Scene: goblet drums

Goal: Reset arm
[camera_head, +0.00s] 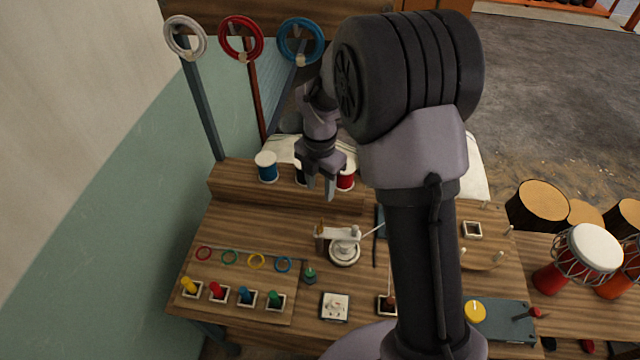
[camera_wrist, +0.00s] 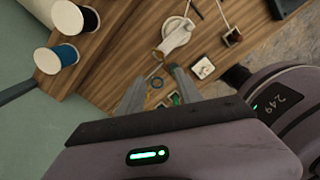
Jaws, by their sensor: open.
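My arm rises from the bottom of the head view and bends over the wooden workbench (camera_head: 225,235). My gripper (camera_head: 320,196) hangs pointing down near the back shelf of the bench, in front of the thread spools. In the wrist view my gripper (camera_wrist: 156,82) shows two grey fingers spread apart with nothing between them. A blue spool (camera_head: 266,167) and a red spool (camera_head: 346,178) stand on the shelf, and a dark one is partly hidden behind my gripper.
A white winding device (camera_head: 343,248) stands mid-bench. Coloured rings and pegs, such as the yellow peg (camera_head: 189,286), sit at the left. Hoops, including the red hoop (camera_head: 241,38), hang on posts behind. Several drums, one with a white head (camera_head: 595,246), stand at the right.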

